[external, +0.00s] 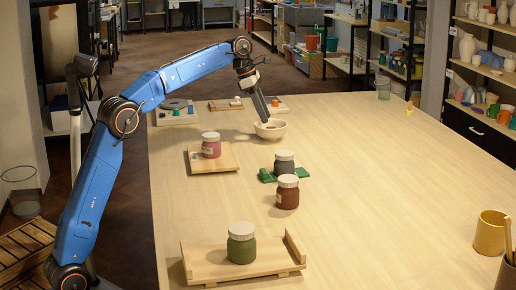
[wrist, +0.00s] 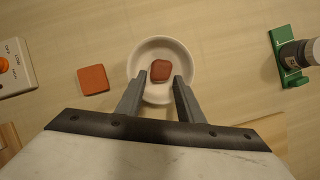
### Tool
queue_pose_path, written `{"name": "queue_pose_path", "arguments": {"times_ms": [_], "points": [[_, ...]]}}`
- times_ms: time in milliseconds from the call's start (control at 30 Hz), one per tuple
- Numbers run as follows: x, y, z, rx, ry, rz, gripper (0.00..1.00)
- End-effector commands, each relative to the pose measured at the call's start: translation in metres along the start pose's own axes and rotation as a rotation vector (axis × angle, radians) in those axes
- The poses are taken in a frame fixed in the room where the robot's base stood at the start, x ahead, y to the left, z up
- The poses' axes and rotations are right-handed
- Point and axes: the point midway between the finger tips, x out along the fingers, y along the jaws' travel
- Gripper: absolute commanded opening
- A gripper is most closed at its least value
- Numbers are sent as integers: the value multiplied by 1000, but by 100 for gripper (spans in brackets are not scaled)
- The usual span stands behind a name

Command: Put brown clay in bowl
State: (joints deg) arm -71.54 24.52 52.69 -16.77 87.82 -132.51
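The white bowl (external: 279,134) stands on the far part of the table; it also shows in the wrist view (wrist: 135,68). A small reddish-brown block of clay (wrist: 160,70) lies inside the bowl. My gripper (wrist: 159,82) is over the bowl, pointing down, and its fingertips are at the bowl's near side in the wrist view. The fingers are apart, wider than the clay, and nothing is gripped between them. In the external view my gripper (external: 264,118) hides part of the bowl.
An orange-red square block (wrist: 93,79) lies on the table left of the bowl in the wrist view. A grey jar (external: 284,163) on a green stand (external: 266,176), a brown jar (external: 287,193) and a pink jar (external: 211,146) stand nearer. The table's right side is mostly clear.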

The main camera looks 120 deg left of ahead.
Motion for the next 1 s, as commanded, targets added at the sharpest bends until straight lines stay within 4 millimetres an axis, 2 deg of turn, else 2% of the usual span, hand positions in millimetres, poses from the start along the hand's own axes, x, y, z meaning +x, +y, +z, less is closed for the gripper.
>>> {"name": "queue_pose_path", "arguments": {"times_ms": [33, 200, 400, 600, 1000], "points": [[-11, 1, 0, 0, -2, 2, 34], [-42, 1, 0, 0, -2, 2, 34], [-65, 1, 0, -1, -2, 2, 34], [-72, 0, 0, 0, -2, 2, 34], [-72, 0, 0, 0, -2, 1, 34]]}}
